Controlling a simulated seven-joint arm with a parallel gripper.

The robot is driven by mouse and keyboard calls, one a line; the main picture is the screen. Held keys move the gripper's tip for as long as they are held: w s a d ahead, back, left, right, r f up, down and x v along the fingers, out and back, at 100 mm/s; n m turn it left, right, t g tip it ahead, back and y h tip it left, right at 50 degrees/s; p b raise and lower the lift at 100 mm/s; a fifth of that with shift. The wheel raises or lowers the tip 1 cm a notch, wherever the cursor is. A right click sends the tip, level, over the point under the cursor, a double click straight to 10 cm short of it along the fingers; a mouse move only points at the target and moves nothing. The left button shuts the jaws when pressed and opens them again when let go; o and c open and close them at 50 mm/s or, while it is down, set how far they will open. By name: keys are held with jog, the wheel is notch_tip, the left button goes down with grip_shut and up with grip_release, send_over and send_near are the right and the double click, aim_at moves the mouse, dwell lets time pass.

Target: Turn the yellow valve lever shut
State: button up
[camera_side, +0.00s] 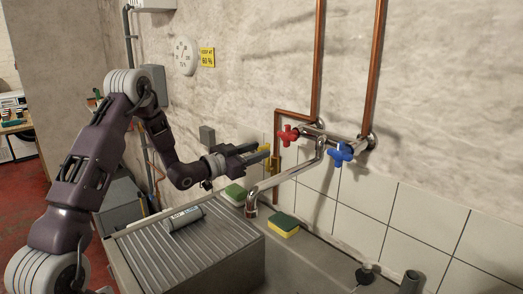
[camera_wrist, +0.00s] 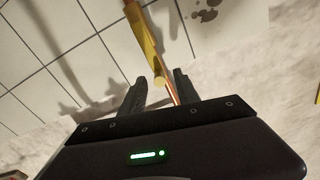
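The yellow valve lever (camera_side: 265,148) sits on the thin copper pipe at the wall, left of the red tap handle. In the wrist view the lever (camera_wrist: 144,38) is a long yellow bar running from the top edge down toward my gripper (camera_wrist: 159,77). My fingers are apart, and the lever's near end shows between or just beyond the fingertips; I cannot tell which, nor whether they touch. In the side view my gripper (camera_side: 262,154) reaches the lever from the left, and the fingers partly overlap it.
A red tap handle (camera_side: 289,135) and a blue one (camera_side: 342,153) are at the right, above a metal spout (camera_side: 284,178). The copper pipe (camera_side: 276,125) runs close by.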

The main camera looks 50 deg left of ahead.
jog(key=shift+w, duration=1.15)
grip_shut()
dwell(0.5)
